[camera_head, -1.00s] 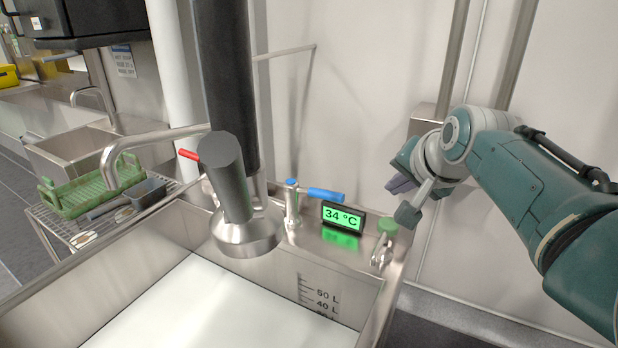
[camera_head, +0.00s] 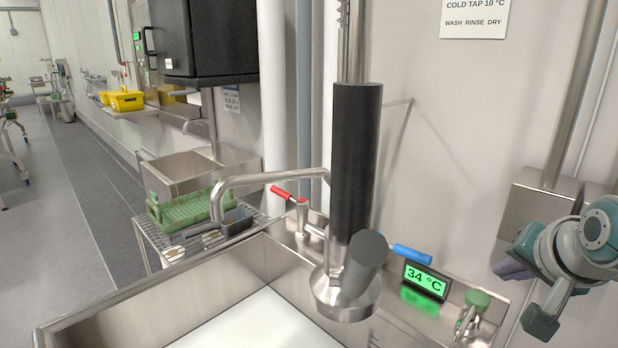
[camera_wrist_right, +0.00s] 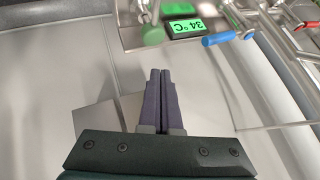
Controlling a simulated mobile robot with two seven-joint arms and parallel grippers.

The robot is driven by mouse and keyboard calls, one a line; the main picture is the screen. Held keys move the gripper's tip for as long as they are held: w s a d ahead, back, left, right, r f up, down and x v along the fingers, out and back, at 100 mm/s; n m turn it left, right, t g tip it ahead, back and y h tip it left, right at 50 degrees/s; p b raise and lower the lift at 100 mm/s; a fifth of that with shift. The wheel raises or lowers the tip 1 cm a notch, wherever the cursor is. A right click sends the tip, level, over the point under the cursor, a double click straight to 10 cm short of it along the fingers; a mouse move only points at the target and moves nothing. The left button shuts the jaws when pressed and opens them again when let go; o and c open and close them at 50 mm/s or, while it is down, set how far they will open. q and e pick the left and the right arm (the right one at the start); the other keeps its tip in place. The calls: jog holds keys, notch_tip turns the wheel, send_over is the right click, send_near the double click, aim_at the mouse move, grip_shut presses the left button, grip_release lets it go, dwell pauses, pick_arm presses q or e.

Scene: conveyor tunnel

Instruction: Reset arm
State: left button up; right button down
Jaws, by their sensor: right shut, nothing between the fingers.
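My right gripper (camera_head: 512,268) is at the right edge of the head view, beside the back right corner of the sink and apart from it. In the right wrist view its two dark fingers (camera_wrist_right: 161,82) lie side by side, shut, with nothing between them. My left gripper and left arm do not show in either view.
A steel sink (camera_head: 180,290) holds pale liquid. Above it are a spray head (camera_head: 345,305), a spout (camera_head: 260,180), red (camera_head: 290,193) and blue (camera_head: 411,254) tap levers, a 34 °C display (camera_head: 425,281) and a green knob (camera_head: 478,298). A wall box (camera_head: 540,205) stands behind my gripper.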

jog(key=s+a+r+n+g+y+p, duration=0.15)
jog(key=s+a+n, duration=0.3)
jog(key=s, duration=0.55)
jog(key=s+a+r+n+g+p, duration=0.25)
jog(key=s+a+n, duration=0.2)
jog(key=s, duration=0.55)
jog(key=s+a+r+n+g+y+p, duration=0.1)
jog(key=s+a+r+n+p, duration=0.25)
jog(key=s, duration=0.65)
notch_tip(320, 180, up, 37)
jog(key=w+p, duration=0.1)
jog(key=p, duration=3.5)
jog(key=shift+a, duration=0.45)
